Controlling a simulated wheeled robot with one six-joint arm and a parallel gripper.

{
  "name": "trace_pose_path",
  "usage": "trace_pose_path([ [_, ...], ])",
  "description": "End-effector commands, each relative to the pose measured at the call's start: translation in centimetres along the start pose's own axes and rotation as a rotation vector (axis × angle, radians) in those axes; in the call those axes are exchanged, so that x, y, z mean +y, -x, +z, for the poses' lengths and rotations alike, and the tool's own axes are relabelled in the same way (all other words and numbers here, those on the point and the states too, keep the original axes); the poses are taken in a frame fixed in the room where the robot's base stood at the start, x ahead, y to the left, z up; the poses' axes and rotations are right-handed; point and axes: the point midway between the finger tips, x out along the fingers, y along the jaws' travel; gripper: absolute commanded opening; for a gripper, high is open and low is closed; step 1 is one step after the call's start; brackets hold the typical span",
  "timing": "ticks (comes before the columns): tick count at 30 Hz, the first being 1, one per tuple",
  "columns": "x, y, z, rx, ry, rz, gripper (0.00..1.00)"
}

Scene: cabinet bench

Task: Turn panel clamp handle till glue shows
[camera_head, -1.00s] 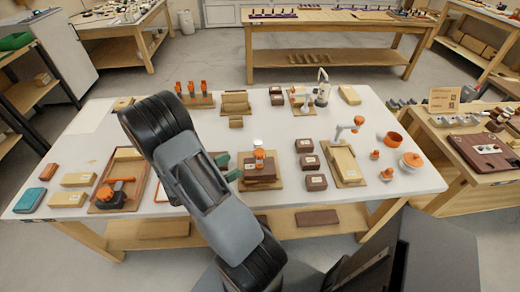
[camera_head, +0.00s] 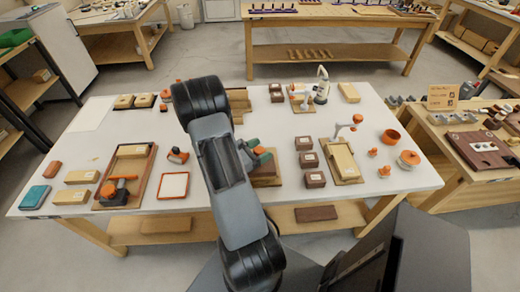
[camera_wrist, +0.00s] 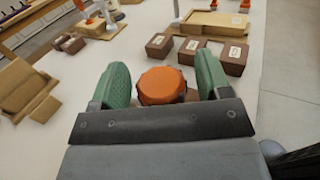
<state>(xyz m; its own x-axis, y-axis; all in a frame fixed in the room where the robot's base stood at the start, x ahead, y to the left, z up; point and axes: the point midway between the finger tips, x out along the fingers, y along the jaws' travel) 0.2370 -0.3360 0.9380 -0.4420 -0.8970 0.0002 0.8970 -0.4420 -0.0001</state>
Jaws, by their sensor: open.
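The panel clamp is mostly hidden behind my arm in the head view; brown wood and the edge of its wooden base (camera_head: 266,181) show below my gripper (camera_head: 257,154). In the wrist view, the clamp's round orange handle (camera_wrist: 162,86) sits between the two green finger pads of my gripper (camera_wrist: 164,78). The gripper is open, with one pad on each side of the handle. A narrow gap shows at both sides. The panels and joint under the handle are hidden, and I see no glue.
Several small brown boxes (camera_head: 310,161) stand just right of the clamp. A wooden block on a base (camera_head: 343,161) lies further right. An empty white tray with an orange-brown rim (camera_head: 173,186) and an orange-topped tool (camera_head: 119,189) lie left. The white tabletop is clear in front.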

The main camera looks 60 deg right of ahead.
Motion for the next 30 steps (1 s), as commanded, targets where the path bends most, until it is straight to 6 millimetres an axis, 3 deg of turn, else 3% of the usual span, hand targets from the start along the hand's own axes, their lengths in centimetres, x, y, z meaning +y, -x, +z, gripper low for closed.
trace_pose_path([
  [5,0.01,0.01,-0.02,0.0,0.0,0.0,0.7],
  [20,0.01,0.04,-0.01,0.0,0.0,0.0,0.22],
  [30,0.1,0.05,-0.09,0.0,-0.003,-0.078,0.21],
])
